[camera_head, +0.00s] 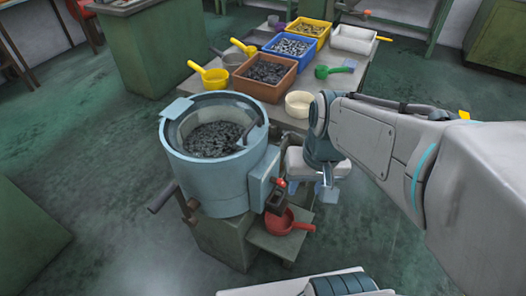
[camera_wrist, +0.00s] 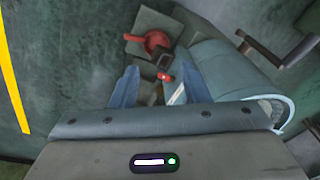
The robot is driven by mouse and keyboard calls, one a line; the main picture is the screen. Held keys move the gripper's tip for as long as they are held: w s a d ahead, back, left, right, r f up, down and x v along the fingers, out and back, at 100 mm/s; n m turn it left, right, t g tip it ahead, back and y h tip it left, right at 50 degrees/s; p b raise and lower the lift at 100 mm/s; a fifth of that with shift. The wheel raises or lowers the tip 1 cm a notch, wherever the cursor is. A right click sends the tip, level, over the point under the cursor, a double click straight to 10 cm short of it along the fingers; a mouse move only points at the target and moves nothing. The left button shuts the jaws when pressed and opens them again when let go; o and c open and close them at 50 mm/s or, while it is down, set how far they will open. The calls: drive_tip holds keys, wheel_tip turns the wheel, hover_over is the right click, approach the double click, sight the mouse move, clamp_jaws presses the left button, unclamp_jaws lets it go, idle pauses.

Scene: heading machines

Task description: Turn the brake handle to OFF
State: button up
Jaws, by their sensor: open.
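A light blue round feeder bowl (camera_head: 205,182) full of dark small parts stands on a green base. A short lever with a red knob (camera_head: 281,183) sticks out of the box (camera_head: 262,182) on its right side; the knob also shows in the wrist view (camera_wrist: 164,77). A dark-gripped crank (camera_head: 163,197) is at the bowl's lower left. No label is readable, so I cannot tell which is the brake handle. My gripper (camera_head: 328,190) is right of the red knob, apart from it. In the wrist view my open gripper (camera_wrist: 156,78) has its fingers spread, with the knob between them in the picture.
A red scoop (camera_head: 282,222) lies on a low shelf under the box. Behind, a table (camera_head: 345,85) holds a brown bin (camera_head: 264,90), a blue bin (camera_head: 290,62), a yellow bin, scoops and a cream bowl (camera_head: 298,104). Green floor is free at left.

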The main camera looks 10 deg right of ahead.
wheel_tip(320, 180, down, 10)
drive_tip(key=w+m+g+y+b, duration=0.2)
drive_tip(key=m+g+y+b, duration=0.1)
drive_tip(key=m+y+b, duration=0.15)
drive_tip(key=m+t+y+b, duration=0.85)
drive_tip(key=m+t, duration=0.35)
drive_tip(key=m, duration=0.2)
approach(284, 184)
drive_tip(key=shift+n+y, duration=0.25)
drive_tip(key=shift+y, duration=0.15)
drive_tip(key=x, duration=0.7)
drive_tip(key=f+x, duration=0.1)
drive_tip(key=x, duration=0.3)
drive_tip(key=shift+w+d, duration=0.15)
clamp_jaws()
